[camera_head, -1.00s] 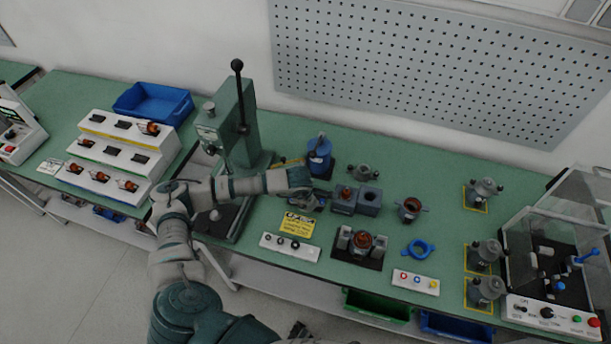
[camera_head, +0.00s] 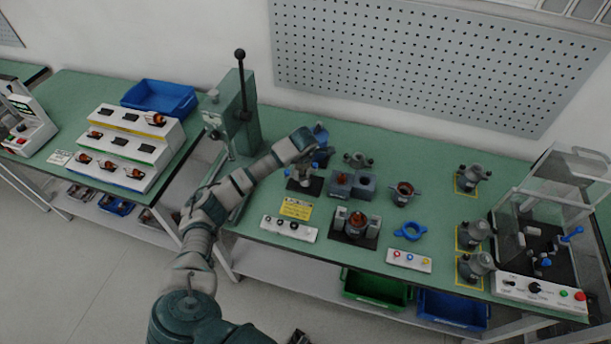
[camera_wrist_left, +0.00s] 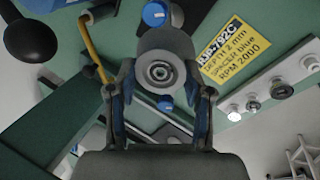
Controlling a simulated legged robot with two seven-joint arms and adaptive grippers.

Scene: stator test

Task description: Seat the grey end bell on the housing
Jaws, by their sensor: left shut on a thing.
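My left gripper (camera_head: 302,168) is shut on the grey end bell (camera_wrist_left: 161,70), over a black pad (camera_head: 303,185) on the green bench. In the left wrist view the end bell sits between my fingertips (camera_wrist_left: 163,92), with its round bearing seat facing the camera and a blue knob below it. A housing with copper winding (camera_head: 355,226) stands in a black fixture at the front. I cannot tell which one the task means. My right gripper is not in view.
The green press with a black-knobbed lever (camera_head: 240,110) stands left of my gripper. Grey blocks (camera_head: 353,183), a blue ring (camera_head: 411,231) and button strips (camera_head: 290,228) lie nearby. A clear-covered tester (camera_head: 545,240) is at right.

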